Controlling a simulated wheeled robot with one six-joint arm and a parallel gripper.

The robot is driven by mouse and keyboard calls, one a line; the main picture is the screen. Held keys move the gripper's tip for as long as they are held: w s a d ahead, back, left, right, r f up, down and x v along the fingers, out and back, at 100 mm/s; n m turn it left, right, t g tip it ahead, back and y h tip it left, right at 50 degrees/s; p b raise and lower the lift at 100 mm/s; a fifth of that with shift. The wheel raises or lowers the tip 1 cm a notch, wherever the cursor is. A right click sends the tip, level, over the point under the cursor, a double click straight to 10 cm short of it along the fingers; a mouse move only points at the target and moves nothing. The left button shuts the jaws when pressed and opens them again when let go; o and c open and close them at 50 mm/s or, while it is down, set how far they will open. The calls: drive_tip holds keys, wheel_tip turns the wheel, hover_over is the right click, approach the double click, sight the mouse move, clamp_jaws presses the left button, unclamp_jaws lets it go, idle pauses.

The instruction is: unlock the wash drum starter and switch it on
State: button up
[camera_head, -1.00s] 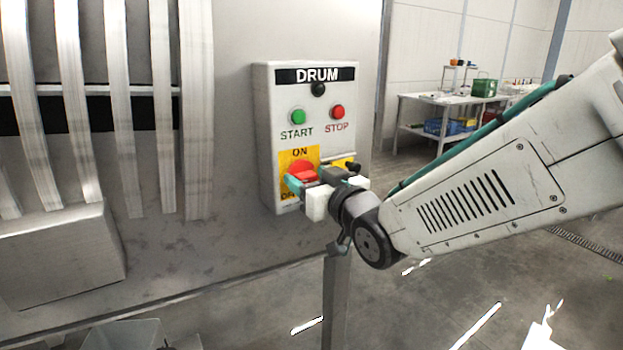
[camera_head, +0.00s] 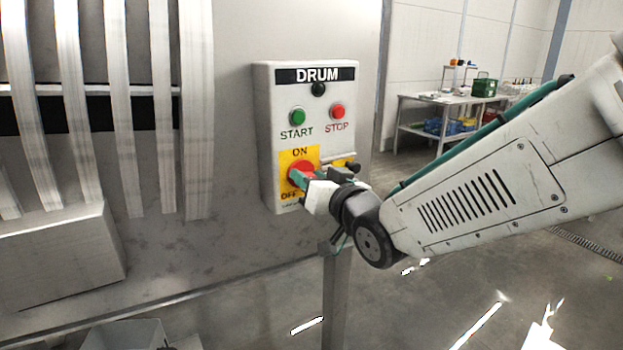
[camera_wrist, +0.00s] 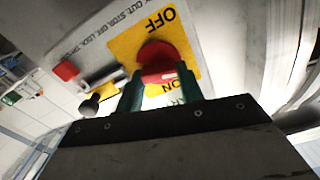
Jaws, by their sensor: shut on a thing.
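The grey starter box (camera_head: 265,140) marked DRUM hangs on the steel machine wall. Its red rotary switch (camera_head: 295,168) sits on a yellow ON/OFF plate (camera_head: 286,156). My gripper (camera_head: 301,177) is at the switch, its green fingers shut on the red handle. In the wrist view my gripper (camera_wrist: 158,88) has one finger on each side of the red switch (camera_wrist: 160,55), with OFF and ON printed upside down. The fingers partly hide the handle, so its exact angle is unclear. A black knob (camera_head: 353,167) sits right of the switch; a small red block (camera_wrist: 66,70) shows near it in the wrist view.
A green START button (camera_head: 298,117), a red STOP button (camera_head: 337,111) and a dark lamp (camera_head: 318,89) are above the switch. A post (camera_head: 336,290) stands below the box. Hanging strips (camera_head: 120,110) are at left. A table (camera_head: 410,108) stands far back.

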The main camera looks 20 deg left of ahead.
drive_tip(key=shift+w+d+f+m, duration=0.1)
drive_tip(key=shift+m, duration=3.65)
drive_tip(key=shift+w+d+f+m, duration=0.1)
drive_tip(key=shift+m, duration=3.65)
drive_tip(key=o, duration=1)
drive_tip(key=shift+s, duration=0.1)
drive_tip(key=v, duration=0.7)
drive_tip(key=shift+s+d, duration=0.15)
drive_tip(key=shift+d, duration=0.15)
